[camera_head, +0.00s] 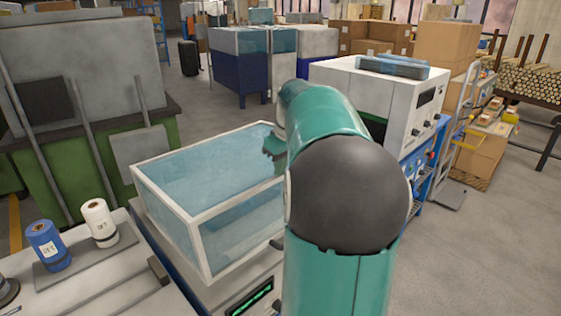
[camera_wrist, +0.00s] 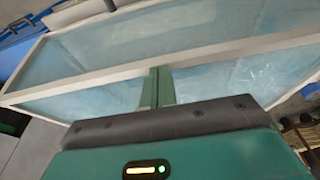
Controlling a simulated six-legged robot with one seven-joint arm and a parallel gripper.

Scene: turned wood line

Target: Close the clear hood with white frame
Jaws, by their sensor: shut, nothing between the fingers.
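The clear hood with white frame (camera_head: 188,212) is a box with bluish see-through panels. It sits over a machine with a green display (camera_head: 250,300) at the lower middle of the head view. I cannot tell whether its lower edge rests fully on the machine. My gripper (camera_head: 272,146) is at the hood's far right side, partly hidden by my arm. In the wrist view, the white frame (camera_wrist: 215,49) of the hood crosses the picture. My gripper's green fingers (camera_wrist: 159,72) are shut and empty, with their tips at that bar. Contact is unclear.
A blue spool (camera_head: 48,246) and a white spool (camera_head: 99,222) stand on the bench at left. A green and grey machine (camera_head: 75,160) stands behind it. A white unit (camera_head: 385,95) is beyond my arm, with cardboard boxes (camera_head: 445,45) behind.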

